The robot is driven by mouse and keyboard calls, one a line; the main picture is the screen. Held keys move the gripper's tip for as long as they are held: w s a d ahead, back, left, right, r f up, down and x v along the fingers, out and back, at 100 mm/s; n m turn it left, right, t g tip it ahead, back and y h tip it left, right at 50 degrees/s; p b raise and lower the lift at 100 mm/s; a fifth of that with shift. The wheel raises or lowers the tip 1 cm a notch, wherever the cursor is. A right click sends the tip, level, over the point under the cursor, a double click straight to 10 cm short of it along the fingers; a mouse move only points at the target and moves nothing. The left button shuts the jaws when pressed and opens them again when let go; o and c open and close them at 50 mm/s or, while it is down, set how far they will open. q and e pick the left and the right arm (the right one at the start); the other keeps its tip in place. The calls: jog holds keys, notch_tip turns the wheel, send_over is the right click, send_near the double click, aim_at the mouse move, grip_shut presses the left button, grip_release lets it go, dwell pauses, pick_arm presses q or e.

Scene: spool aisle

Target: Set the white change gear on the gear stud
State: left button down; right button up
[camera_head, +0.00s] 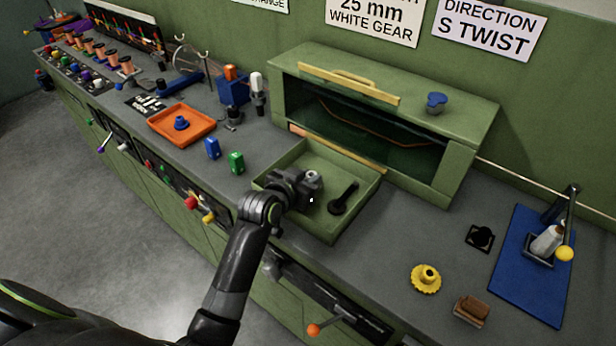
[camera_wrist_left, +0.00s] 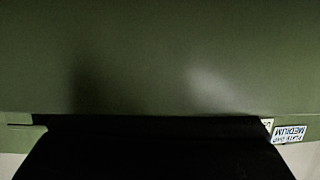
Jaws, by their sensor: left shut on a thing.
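My left gripper (camera_head: 311,188) is low over the open green tray (camera_head: 362,203), its arm coming in from the lower left. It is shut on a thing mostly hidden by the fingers. A small pale grey-white piece (camera_head: 312,174) shows at the fingers; I cannot tell whether it belongs to the white change gear. A dark, round-ended piece (camera_head: 343,197) lies in the tray right of the gripper; I cannot tell whether it is the gear stud. My right gripper is not in view.
A green cabinet (camera_head: 458,165) stands behind the tray, with a blue part (camera_head: 436,102) on top. A yellow gear (camera_head: 426,279), a brown block (camera_head: 471,309) and a blue mat (camera_head: 517,285) are at right. An orange tray (camera_head: 205,131) and small blocks are at left.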

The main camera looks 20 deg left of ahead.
pick_arm(q)
jog(key=shift+f+b, duration=0.3)
jog(key=shift+f, duration=0.35)
jog(key=c, duration=1.5)
grip_release()
jog(key=shift+s+a+r+p, duration=0.1)
jog(key=shift+s+r+p, duration=0.2)
jog(key=shift+s+p, duration=0.25)
jog(key=p+v, duration=0.3)
jog(key=v, duration=0.1)
jog(key=shift+p+v, duration=1.65)
jog(key=shift+v, duration=1.3)
jog(key=shift+f, duration=0.15)
